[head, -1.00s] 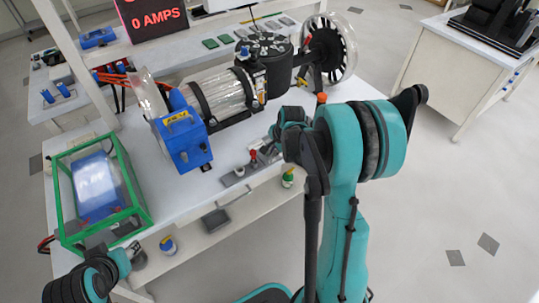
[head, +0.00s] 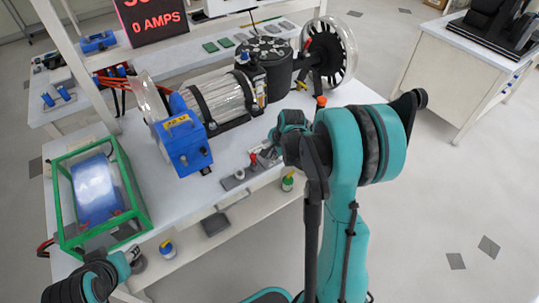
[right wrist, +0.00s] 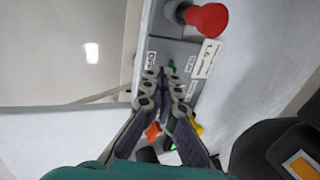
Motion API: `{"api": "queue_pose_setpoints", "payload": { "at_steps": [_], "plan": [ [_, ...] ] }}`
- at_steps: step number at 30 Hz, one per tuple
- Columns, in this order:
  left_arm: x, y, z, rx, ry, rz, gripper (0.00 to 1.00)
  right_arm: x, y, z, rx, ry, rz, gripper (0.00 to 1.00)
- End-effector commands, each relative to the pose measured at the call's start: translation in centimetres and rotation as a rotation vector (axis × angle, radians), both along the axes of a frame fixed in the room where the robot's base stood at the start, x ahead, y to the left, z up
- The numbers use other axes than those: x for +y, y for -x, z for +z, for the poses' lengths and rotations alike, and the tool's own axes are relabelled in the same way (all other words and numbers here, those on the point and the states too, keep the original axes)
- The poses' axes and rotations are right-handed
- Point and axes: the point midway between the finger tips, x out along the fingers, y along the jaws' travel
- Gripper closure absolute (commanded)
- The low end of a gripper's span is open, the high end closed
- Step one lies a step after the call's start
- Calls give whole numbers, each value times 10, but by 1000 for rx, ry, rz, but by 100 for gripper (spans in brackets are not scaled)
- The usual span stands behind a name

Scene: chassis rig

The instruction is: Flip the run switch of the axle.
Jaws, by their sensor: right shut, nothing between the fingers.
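The axle rig lies across the white bench, with a blue box (head: 187,150), a clear ribbed cylinder (head: 222,98), a black drum (head: 264,62) and a spoked wheel (head: 335,50). A small grey control panel (head: 232,181) sits at the bench's front edge; it also shows in the right wrist view (right wrist: 172,48). My left gripper (head: 132,254) is small and unclear at lower left.
A green-framed clear case (head: 121,152) holds a blue drum at the bench's left. A red-lettered display (head: 152,20) reads 0 AMPS. A green-capped bottle (head: 287,182) and a blue-and-yellow one (head: 167,247) stand below the bench's front edge.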

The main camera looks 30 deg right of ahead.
Motion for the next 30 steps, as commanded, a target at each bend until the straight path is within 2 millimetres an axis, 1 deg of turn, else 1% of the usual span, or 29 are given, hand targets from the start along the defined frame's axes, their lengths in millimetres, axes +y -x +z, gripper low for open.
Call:
{"api": "queue_pose_setpoints", "payload": {
  "at_steps": [11, 30],
  "plan": [
    [0, 0, -1, 0, 0, 0, 60, 0, 0, -1, 0, 0, 0, 100],
    [0, 0, -18, 0, 0, 0, 60, 0, 0, -20, 0, 0, 0, 100]
  ]
}}
